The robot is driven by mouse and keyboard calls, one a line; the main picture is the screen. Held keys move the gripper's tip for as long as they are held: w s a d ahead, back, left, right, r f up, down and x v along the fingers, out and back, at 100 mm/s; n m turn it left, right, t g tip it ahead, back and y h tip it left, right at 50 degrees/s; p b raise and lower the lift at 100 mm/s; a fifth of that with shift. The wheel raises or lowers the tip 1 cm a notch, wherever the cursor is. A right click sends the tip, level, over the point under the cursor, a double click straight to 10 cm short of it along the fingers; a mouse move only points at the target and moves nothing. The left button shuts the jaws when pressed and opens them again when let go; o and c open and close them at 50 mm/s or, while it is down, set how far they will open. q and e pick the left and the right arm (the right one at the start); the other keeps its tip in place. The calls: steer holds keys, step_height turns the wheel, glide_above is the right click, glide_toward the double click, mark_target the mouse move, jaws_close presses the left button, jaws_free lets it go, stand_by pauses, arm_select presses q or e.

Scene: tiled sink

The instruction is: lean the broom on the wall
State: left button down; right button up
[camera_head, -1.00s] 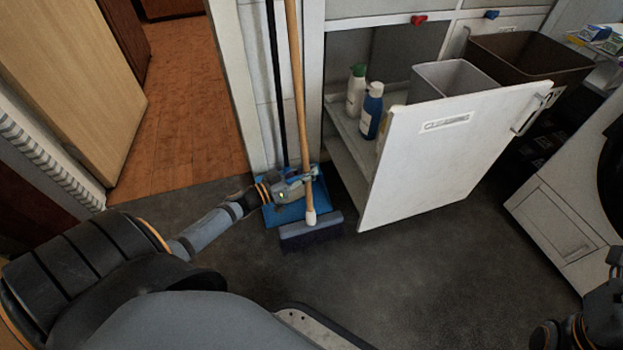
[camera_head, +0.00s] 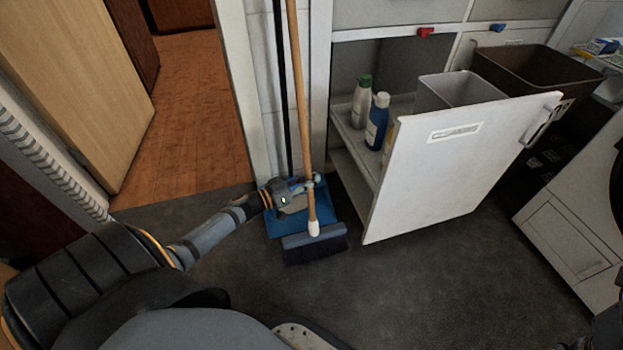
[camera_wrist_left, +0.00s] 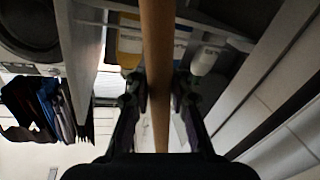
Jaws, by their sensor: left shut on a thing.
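The broom has a long wooden handle (camera_head: 299,90) and a dark brush head (camera_head: 314,246) with a grey-blue top. It stands nearly upright, brush end down, in front of the narrow strip of white wall (camera_head: 265,80) between the doorway and the cabinet. My left gripper (camera_head: 313,185) is shut on the handle low down, a little above the brush head. In the left wrist view the handle (camera_wrist_left: 157,60) runs between the two fingers. I cannot tell if the top of the handle touches the wall; it runs out of the head view. My right gripper is not in view.
A blue dustpan (camera_head: 285,222) with a dark upright handle (camera_head: 283,90) stands just behind the broom. An open white cabinet door (camera_head: 450,165) is close on the right, with bottles (camera_head: 377,120) and bins (camera_head: 460,90) behind it. The doorway (camera_head: 190,110) is on the left. Floor in front is clear.

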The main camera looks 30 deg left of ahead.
arm_select(q)
steer(key=shift+f, duration=0.15)
steer(key=c, duration=1.1)
jaws_free()
steer(key=v, duration=1.2)
steer(key=shift+f, duration=0.1)
